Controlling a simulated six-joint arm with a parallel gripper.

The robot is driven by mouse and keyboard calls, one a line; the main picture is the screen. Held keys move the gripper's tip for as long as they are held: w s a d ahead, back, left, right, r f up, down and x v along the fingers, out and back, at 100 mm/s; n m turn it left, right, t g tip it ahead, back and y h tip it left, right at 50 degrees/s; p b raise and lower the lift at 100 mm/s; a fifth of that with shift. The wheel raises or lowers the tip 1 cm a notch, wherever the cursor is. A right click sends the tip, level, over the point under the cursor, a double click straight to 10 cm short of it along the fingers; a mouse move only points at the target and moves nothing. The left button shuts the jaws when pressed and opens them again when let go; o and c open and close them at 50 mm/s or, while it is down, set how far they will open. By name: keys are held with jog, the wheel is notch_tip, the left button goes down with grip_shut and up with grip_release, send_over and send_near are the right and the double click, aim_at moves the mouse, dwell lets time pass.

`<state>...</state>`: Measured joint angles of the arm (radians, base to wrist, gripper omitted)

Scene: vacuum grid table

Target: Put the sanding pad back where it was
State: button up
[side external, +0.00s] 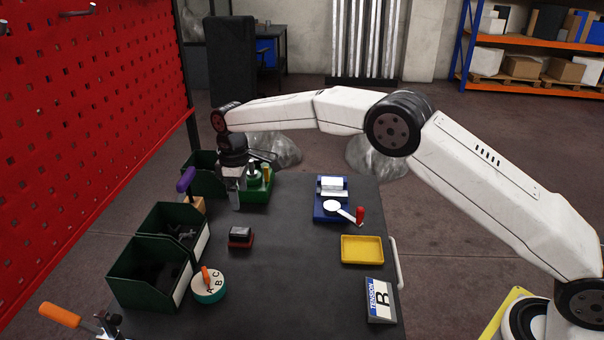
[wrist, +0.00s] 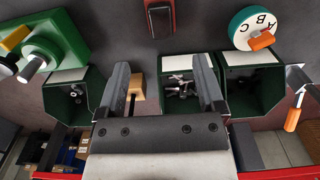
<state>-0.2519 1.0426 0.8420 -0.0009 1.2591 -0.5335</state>
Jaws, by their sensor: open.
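A small block with a dark top and a red lower part, apparently the sanding pad (side external: 240,237), lies on the dark table left of centre. It also shows at the top edge of the wrist view (wrist: 160,17), partly cut off. My gripper (side external: 238,200) is open and empty above the back left of the table, behind the block and apart from it. In the wrist view, the two fingers of my gripper (wrist: 160,65) are spread, with nothing held between them.
Green bins (side external: 150,275) line the left side, beside a wooden block (side external: 199,205) and an A-B-C dial (side external: 209,289). A green fixture (side external: 258,193) stands near my gripper. A blue device (side external: 329,208), empty yellow tray (side external: 362,249) and tension box (side external: 380,300) stand right. The middle is clear.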

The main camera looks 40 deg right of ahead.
jog(key=shift+d, duration=0.1)
dwell(0.3)
jog(key=s+d+r+m+t, duration=0.15)
jog(key=s+d+m, duration=0.35)
jog(key=s+d, duration=0.7)
jog(key=s+d+f+m, duration=0.1)
jog(key=s+m, duration=0.1)
jog(key=s, duration=0.8)
jog(key=s+d+f+m+t, duration=0.1)
jog(key=s+d+m, duration=0.1)
jog(key=s, duration=0.8)
jog(key=shift+d, duration=0.15)
